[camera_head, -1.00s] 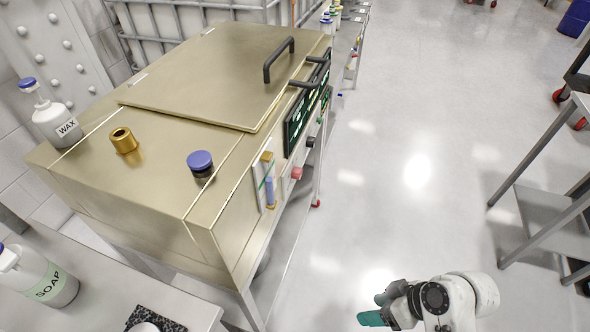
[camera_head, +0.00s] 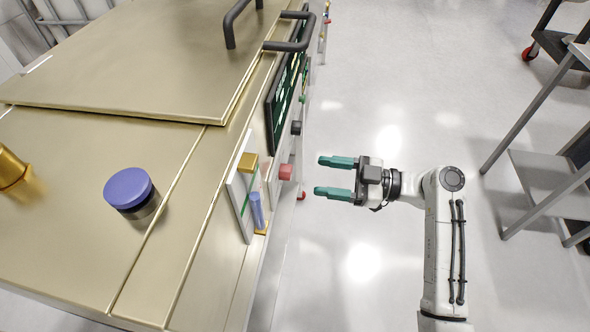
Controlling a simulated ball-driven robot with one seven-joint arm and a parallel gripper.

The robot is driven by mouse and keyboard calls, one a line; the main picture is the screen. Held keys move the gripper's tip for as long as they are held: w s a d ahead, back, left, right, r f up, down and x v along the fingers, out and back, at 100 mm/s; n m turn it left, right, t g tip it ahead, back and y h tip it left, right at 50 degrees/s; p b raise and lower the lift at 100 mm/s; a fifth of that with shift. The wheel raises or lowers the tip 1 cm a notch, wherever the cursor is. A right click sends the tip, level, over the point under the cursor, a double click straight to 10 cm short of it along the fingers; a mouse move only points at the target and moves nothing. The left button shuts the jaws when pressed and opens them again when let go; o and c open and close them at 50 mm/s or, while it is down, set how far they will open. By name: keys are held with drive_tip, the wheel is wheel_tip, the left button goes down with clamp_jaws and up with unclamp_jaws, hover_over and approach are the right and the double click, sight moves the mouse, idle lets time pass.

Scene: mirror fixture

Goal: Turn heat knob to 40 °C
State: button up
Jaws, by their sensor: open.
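On the side of the gold machine (camera_head: 90,240) facing the aisle, a red knob (camera_head: 285,172) sticks out, with a black knob (camera_head: 296,127) farther back. I cannot read which is the heat knob, and no 40 °C mark is legible. A dark display panel (camera_head: 281,97) with green readouts lies above them, seen at a steep angle. My gripper (camera_head: 320,175) is open and empty, with teal fingers pointing left at the red knob. A short gap separates the fingertips from it.
A white plate with a yellow block (camera_head: 248,162) and a blue cylinder (camera_head: 257,210) sits just nearer than the red knob. Black handles (camera_head: 290,38) overhang the panel. A grey cart (camera_head: 550,178) stands at right; the floor (camera_head: 400,90) between is clear.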

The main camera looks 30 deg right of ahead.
sight(291, 172)
drive_tip(key=x, duration=0.7)
drive_tip(key=shift+c, duration=0.2)
drive_tip(key=c, duration=1)
drive_tip(key=shift+m, duration=0.4)
drive_tip(key=m+p, duration=0.7)
drive_tip(key=m, duration=0.4)
drive_tip(key=m+p, duration=0.7)
drive_tip(key=m, duration=0.4)
drive_tip(key=shift+w+d+f+m, duration=0.15)
drive_tip(key=shift+f+m, duration=0.05)
drive_tip(key=shift+m, duration=0.2)
drive_tip(key=shift+f, duration=0.1)
